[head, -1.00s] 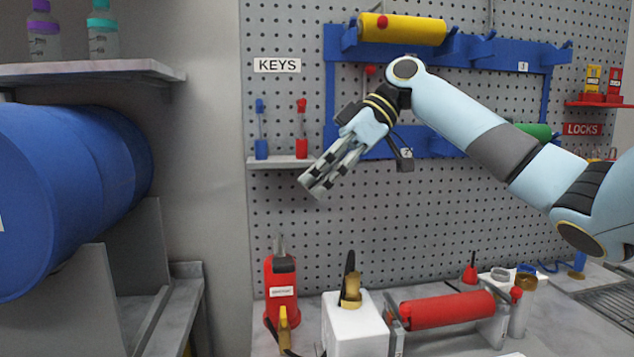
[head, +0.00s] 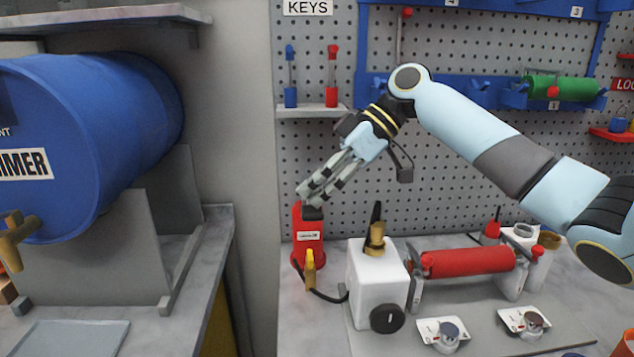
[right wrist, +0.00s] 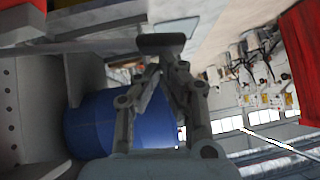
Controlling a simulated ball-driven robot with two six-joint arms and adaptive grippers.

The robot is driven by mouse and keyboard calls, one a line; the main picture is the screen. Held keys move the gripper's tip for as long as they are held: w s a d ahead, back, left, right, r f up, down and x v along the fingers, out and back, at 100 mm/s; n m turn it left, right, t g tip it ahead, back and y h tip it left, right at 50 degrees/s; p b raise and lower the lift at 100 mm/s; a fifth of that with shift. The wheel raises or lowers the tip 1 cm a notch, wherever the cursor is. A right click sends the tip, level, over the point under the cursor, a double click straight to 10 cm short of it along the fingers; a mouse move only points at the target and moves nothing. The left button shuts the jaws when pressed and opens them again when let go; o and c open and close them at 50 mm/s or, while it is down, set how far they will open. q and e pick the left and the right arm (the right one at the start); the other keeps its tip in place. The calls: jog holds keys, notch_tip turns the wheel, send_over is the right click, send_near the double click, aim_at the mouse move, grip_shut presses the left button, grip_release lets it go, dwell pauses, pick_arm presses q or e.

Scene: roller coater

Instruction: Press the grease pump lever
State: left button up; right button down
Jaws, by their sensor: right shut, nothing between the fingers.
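The red grease pump (head: 309,246) stands on the bench at the back wall, left of the white box-shaped unit, with a white label on its front. Its black top part (head: 312,213) shows just under my right gripper. My right gripper (head: 308,194) is shut and empty, pointing down-left, with its fingertips at the top of the pump. They overlap the upper part of the lever; I cannot tell whether they touch it. In the right wrist view the fingers (right wrist: 162,65) are together, and a dark bar (right wrist: 162,42) lies at their tips. My left gripper is not in view.
A white unit (head: 376,285) with a black knob stands right of the pump, with a brass fitting on top. A red roller (head: 470,262) lies beyond it. A blue drum (head: 100,130) is at the left. The pegboard (head: 450,190) is close behind the pump.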

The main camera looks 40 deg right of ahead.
pick_arm(q)
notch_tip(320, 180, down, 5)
jog(key=b, duration=0.4)
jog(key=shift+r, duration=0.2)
pick_arm(e)
notch_tip(320, 180, down, 7)
jog(key=s+n+t+h, duration=0.1)
jog(key=shift+s+a+r+t, duration=0.2)
jog(key=shift+s+a+t, duration=0.1)
jog(key=shift+a, duration=0.15)
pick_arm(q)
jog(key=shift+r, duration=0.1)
